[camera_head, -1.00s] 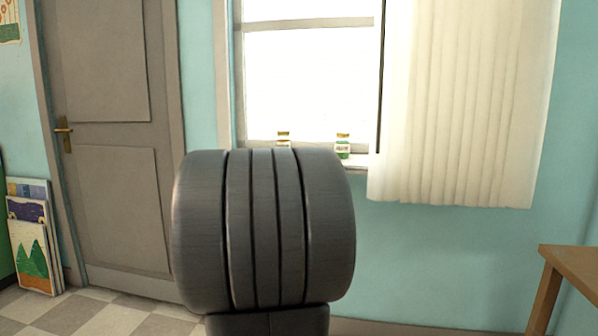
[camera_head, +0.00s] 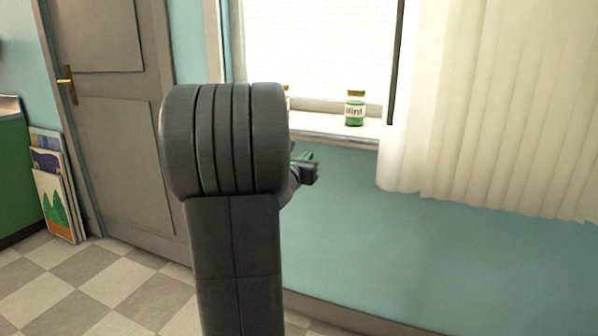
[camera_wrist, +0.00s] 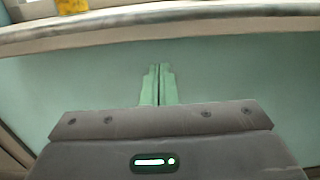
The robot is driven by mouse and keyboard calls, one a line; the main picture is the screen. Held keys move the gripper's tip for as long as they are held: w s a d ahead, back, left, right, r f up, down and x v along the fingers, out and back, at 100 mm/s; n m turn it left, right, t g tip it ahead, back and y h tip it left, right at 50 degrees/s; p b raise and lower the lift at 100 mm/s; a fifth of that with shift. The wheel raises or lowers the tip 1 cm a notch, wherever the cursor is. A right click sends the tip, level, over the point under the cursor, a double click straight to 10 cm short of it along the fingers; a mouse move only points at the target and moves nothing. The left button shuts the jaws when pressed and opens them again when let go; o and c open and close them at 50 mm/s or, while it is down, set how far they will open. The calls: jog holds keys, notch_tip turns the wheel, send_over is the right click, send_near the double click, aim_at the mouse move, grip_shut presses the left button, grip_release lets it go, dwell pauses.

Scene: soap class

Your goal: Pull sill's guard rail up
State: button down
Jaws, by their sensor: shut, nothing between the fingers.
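The window sill (camera_head: 330,128) runs below the window, left of the curtain, and my arm hides its left part. I cannot clearly tell a separate guard rail from the sill's front edge. In the wrist view a pale grey bar (camera_wrist: 230,15) crosses the top, the sill's front edge or its rail. My gripper (camera_wrist: 159,68) is shut and empty, its green fingertips together below that bar and apart from it in the picture. It also shows in the head view (camera_head: 312,168), just below the sill, partly hidden by my arm.
A second jar (camera_head: 288,98) is mostly hidden by my arm. A cream curtain (camera_head: 490,110) hangs at the right. A grey door (camera_head: 125,120) and leaning pictures (camera_head: 55,190) are at the left. The wall below the sill is clear.

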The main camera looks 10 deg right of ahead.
jog(key=shift+d+r, duration=0.1)
jog(key=shift+r, duration=1.6)
notch_tip(320, 180, up, 7)
jog(key=p, duration=0.4)
